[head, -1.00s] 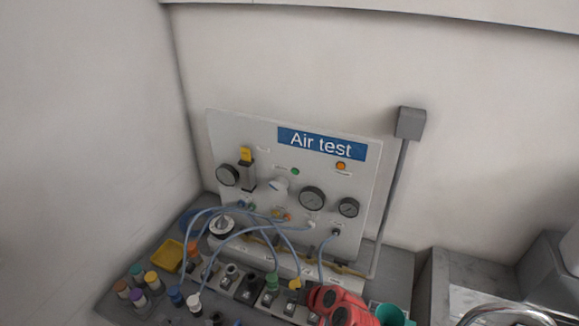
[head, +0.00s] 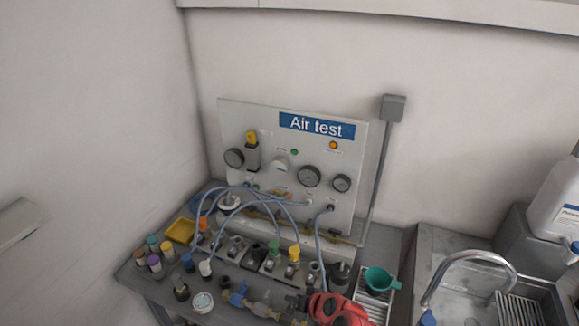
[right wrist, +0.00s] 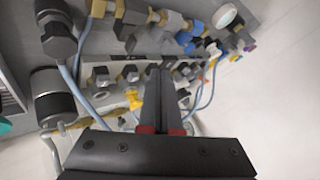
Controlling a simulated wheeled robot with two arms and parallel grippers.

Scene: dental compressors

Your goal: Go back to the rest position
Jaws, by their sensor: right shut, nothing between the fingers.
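My right gripper (head: 296,300) is at the bottom of the head view, its red and black body over the front of the bench. In the right wrist view its two dark fingers (right wrist: 161,88) lie together, shut and empty, with the bench fittings behind them. The Air test panel (head: 290,160) stands upright at the back of the bench (head: 385,240), with gauges and blue hoses. My left gripper does not show in either view.
Bottles with coloured caps (head: 153,262) and a yellow tray (head: 180,231) stand at the bench's left. A green cup (head: 379,279) is right of my gripper. A sink with a tap (head: 480,256) and a white canister (head: 556,200) are further right.

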